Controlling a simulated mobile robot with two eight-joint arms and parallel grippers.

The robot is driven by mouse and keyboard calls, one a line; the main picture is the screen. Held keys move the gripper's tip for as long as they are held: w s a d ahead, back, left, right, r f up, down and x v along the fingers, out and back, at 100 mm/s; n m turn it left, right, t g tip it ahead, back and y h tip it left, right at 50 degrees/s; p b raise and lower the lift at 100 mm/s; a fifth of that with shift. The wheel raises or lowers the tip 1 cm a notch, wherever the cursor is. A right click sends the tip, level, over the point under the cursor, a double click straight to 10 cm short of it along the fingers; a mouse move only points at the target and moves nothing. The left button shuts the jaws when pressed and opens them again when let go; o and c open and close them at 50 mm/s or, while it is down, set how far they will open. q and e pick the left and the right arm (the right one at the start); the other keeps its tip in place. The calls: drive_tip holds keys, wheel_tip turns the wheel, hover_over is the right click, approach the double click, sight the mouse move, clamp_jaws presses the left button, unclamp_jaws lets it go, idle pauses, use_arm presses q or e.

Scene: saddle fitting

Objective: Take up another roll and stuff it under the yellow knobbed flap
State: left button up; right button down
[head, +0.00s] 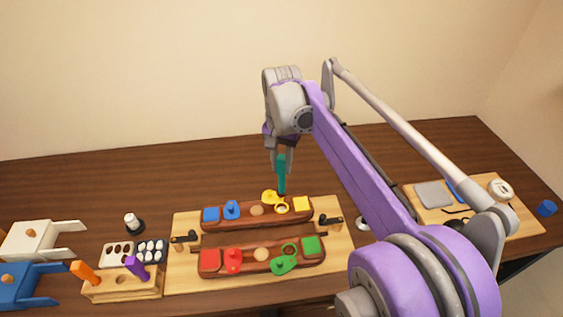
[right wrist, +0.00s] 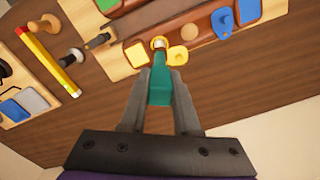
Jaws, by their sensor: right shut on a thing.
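My right gripper (head: 281,158) is shut on a teal tool (head: 281,175), held upright over the far brown saddle piece. In the right wrist view the gripper (right wrist: 158,82) grips the teal tool (right wrist: 159,92) between both fingers. The tool's narrow tip points at the yellow ring (head: 281,208); I cannot tell whether it touches. The yellow knobbed flap (head: 269,196) lies swung beside the ring, also seen in the right wrist view (right wrist: 177,57). White rolls (head: 152,250) sit in a dark tray, apart from the gripper. My left gripper is not in view.
A yellow block (head: 301,204) sits right of the ring. The near saddle piece carries a red flap (head: 233,261) and a green flap (head: 285,263). Orange and purple-handled tools stand in a wooden block (head: 122,288) at left. A board (head: 521,222) with a grey pad lies at right.

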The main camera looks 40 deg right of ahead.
drive_tip(key=shift+s+a+f+b, duration=0.15)
drive_tip(key=shift+f+b, duration=0.45)
drive_tip(key=shift+f, duration=0.6)
drive_tip(key=shift+f+b, duration=0.7)
drive_tip(key=shift+f, duration=0.6)
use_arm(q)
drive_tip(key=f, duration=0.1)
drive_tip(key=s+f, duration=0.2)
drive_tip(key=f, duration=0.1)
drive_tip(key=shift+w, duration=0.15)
